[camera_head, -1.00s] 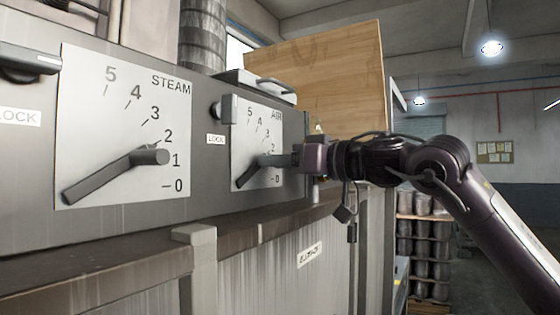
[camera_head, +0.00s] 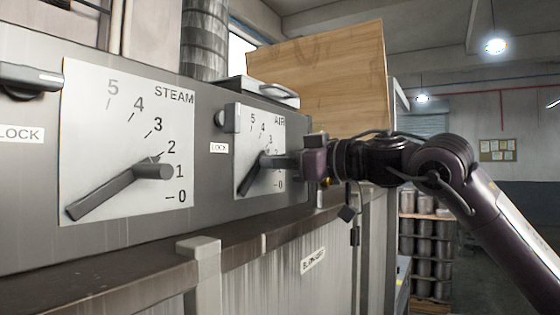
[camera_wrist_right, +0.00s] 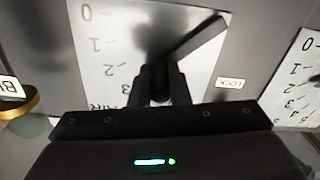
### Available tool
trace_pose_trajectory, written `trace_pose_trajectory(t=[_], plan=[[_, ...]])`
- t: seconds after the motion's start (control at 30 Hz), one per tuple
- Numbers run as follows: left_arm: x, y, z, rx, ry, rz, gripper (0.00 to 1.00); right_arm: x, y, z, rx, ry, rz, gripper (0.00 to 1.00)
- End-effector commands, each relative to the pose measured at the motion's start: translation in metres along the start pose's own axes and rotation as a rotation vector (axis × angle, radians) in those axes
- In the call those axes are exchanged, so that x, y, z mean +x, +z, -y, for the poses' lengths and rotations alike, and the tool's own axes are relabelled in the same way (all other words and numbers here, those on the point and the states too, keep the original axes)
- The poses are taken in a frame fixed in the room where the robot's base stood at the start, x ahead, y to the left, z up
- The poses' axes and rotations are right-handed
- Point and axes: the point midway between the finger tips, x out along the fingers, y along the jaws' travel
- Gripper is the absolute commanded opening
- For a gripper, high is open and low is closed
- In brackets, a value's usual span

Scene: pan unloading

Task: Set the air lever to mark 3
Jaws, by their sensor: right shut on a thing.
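The AIR dial (camera_head: 246,115) is a white plate with marks 0 to 5 on the grey panel. Its dark air lever (camera_head: 249,178) slants steeply down-left from the hub, with the opposite, short end up near marks 2 and 3; the exact reading is partly hidden. My right gripper (camera_head: 274,160) comes in from the right and is shut on the lever's hub. In the right wrist view the dial appears upside down, with the lever (camera_wrist_right: 200,38) reaching up-right from between the fingers (camera_wrist_right: 158,82). My left gripper is not in view.
The STEAM dial (camera_head: 90,105) with its own lever (camera_head: 105,194) is on the left, its pointer near mark 2. A LOCK label (camera_head: 219,148) and a dark knob are beside the AIR dial. A ledge (camera_head: 120,270) runs below the panel. A wooden board (camera_head: 325,75) stands behind.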

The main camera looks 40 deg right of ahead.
Motion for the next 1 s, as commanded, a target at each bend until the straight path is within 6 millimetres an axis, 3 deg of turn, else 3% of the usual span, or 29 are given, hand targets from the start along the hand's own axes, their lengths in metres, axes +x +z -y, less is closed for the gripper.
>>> trace_pose_trajectory(t=[0.17, 0.2, 0.33, 0.67, 1.0], plan=[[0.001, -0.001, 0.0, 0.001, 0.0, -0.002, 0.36, -0.001, -0.001, 0.0, 0.001, 0.001, -0.004, 0.0], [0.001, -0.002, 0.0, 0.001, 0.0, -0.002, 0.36, -0.001, -0.001, 0.0, 0.001, 0.001, -0.004, 0.21], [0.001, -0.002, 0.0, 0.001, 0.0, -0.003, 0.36, -0.001, -0.001, 0.0, 0.002, 0.001, -0.003, 0.38], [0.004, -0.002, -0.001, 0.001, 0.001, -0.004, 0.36, -0.004, 0.0, 0.0, 0.003, 0.001, -0.005, 0.38], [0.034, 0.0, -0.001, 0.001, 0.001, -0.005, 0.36, -0.058, 0.002, 0.0, 0.002, 0.003, -0.009, 0.38]])
